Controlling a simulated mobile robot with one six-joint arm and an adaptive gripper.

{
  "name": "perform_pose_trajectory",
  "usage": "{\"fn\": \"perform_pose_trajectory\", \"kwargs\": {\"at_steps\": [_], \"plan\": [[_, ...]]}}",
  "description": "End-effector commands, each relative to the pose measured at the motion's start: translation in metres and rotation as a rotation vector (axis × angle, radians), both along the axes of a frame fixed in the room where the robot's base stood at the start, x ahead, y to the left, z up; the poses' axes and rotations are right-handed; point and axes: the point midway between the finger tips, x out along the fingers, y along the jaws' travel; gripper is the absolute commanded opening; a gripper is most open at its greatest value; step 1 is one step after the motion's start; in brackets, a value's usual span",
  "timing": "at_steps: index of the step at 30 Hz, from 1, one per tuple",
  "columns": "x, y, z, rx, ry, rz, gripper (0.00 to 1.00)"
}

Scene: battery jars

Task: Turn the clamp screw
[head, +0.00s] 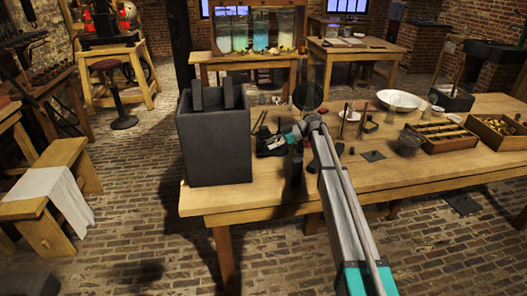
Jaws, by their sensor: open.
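My arm reaches in from the lower right over the wooden table, and its wrist hangs above the table's middle. My gripper (271,144) is small and partly lost against dark things behind it. It is open, and I see nothing held in it. A large dark grey box-like jar (215,142) stands on the table's left end, with two dark upright plates (230,94) rising from its top. My gripper is to the right of this jar and apart from it. I cannot make out the clamp screw at this size; my arm also hides part of the table.
A bench with a white cloth (62,188) is at left. The table's front left is clear.

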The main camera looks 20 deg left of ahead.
Motion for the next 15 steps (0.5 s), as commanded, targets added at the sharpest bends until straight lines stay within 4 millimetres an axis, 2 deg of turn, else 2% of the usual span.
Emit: {"fn": "perform_pose_trajectory", "kwargs": {"at_steps": [6, 15], "plan": [[-0.013, 0.021, -0.012, 0.000, 0.000, 0.001, 0.43], [-0.019, 0.030, -0.014, 0.000, 0.001, 0.000, 0.43]]}}
